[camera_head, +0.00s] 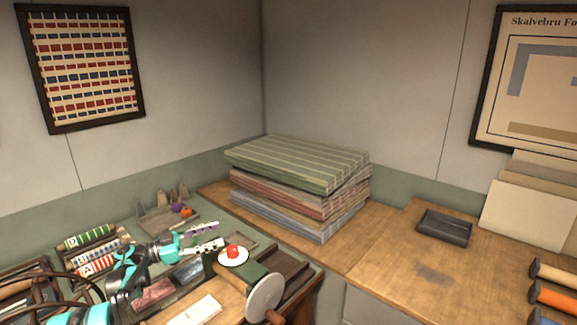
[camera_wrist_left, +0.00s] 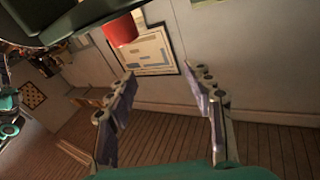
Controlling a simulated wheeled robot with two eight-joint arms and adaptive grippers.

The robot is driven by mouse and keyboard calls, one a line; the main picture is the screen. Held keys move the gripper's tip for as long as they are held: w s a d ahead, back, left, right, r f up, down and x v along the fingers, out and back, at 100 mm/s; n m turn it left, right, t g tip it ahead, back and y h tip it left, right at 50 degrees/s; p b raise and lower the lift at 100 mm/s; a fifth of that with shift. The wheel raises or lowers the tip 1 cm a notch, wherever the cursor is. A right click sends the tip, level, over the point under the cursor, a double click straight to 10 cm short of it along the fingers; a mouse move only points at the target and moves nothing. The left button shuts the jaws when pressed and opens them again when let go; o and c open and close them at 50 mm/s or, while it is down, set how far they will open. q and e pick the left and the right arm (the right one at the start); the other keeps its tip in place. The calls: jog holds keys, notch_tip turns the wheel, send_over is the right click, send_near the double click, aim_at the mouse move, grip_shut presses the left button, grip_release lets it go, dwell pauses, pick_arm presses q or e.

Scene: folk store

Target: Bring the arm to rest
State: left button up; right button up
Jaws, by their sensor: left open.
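My left gripper (camera_head: 218,236) is open above the left worktable, its arm coming in from the lower left. Its two fingers point to the right and nothing is between them. The left wrist view also shows the open, empty fingers (camera_wrist_left: 160,72), with the wall and floorboards beyond them. My right gripper is not in view.
A white round piece with a red top (camera_head: 233,252) is close to the left fingers. Rolls with letter labels (camera_head: 90,237) lie at left. Folded striped textiles (camera_head: 300,165) are stacked behind. A dark tray (camera_head: 444,228) rests on the wooden counter (camera_head: 385,265), which has clear room.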

pick_arm(q)
notch_tip(320, 180, up, 22)
jog(key=n+t+y, duration=1)
jog(key=t+y, duration=0.1)
jog(key=t, duration=0.3)
jog(key=s+d+f+n+g+y, duration=0.1)
jog(key=s+f+g, duration=0.4)
jog(key=s+f, duration=0.5)
jog(key=s+d+f+n+g+y, duration=0.2)
jog(key=s+d+f+g, duration=0.3)
jog(key=s+f, duration=0.6)
jog(key=s+d+f+n+g+y, duration=0.1)
jog(key=s+d+f+g+y, duration=0.2)
jog(key=s+f, duration=0.8)
jog(key=s+g, duration=0.2)
jog(key=s, duration=0.2)
jog(key=shift+s+d+f+n, duration=0.2)
jog(key=shift+s+d+n, duration=0.05)
jog(key=shift+n, duration=0.05)
